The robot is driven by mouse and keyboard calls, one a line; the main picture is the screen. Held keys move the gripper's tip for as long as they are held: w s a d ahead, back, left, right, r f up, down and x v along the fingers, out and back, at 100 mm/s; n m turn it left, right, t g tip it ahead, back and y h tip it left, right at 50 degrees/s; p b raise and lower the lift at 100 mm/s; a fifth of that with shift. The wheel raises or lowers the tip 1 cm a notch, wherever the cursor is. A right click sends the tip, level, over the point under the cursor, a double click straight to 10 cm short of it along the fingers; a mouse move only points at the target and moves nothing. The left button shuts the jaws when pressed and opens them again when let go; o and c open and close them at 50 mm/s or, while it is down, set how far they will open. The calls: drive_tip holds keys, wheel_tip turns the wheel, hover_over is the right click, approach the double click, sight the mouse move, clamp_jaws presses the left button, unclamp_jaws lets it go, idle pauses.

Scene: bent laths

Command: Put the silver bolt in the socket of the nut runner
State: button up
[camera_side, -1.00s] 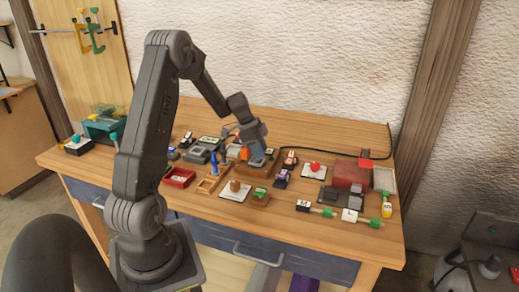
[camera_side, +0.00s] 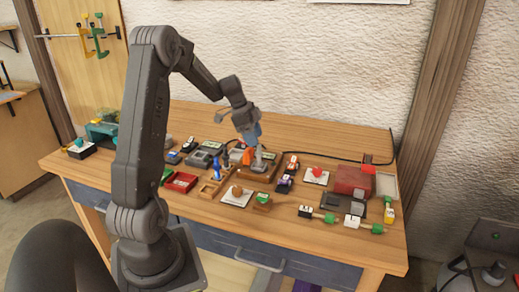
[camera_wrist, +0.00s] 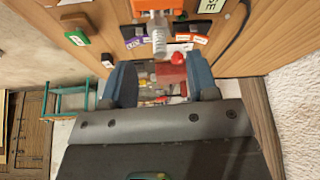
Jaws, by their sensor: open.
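My gripper (camera_side: 252,138) is open above the middle of the bench; its two blue fingers stand apart with nothing between them in the wrist view (camera_wrist: 160,78). A silver threaded piece, seemingly the bolt (camera_wrist: 158,38), shows ahead of the fingers and apart from them. Its upper end meets an orange body (camera_wrist: 158,5), which may be the nut runner; whether it sits in a socket I cannot tell. In the side view a small grey piece (camera_side: 262,157) stands just below the fingers, beside the orange part (camera_side: 248,157).
A wooden tray (camera_side: 262,177) lies under the orange part. A red open box (camera_side: 180,183) is to the left. A white plate with a red knob (camera_side: 316,176) and a dark red block (camera_side: 352,181) are to the right.

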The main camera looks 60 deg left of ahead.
drive_tip(key=v, duration=0.5)
drive_tip(key=s+d+r+n+y, duration=0.1)
drive_tip(key=d+r, duration=0.2)
drive_tip(key=d, duration=0.7)
drive_tip(key=s+d+r+n+y, duration=0.15)
drive_tip(key=d+r, duration=0.25)
drive_tip(key=d, duration=0.5)
drive_tip(key=s+d+n+t, duration=0.1)
drive_tip(key=s+d+n, duration=0.3)
drive_tip(key=s+d, duration=0.7)
drive_tip(key=d, duration=0.3)
drive_tip(key=shift+s+f+n+t, duration=0.3)
drive_tip(key=shift+f+n+t, duration=0.05)
drive_tip(key=shift+t, duration=0.05)
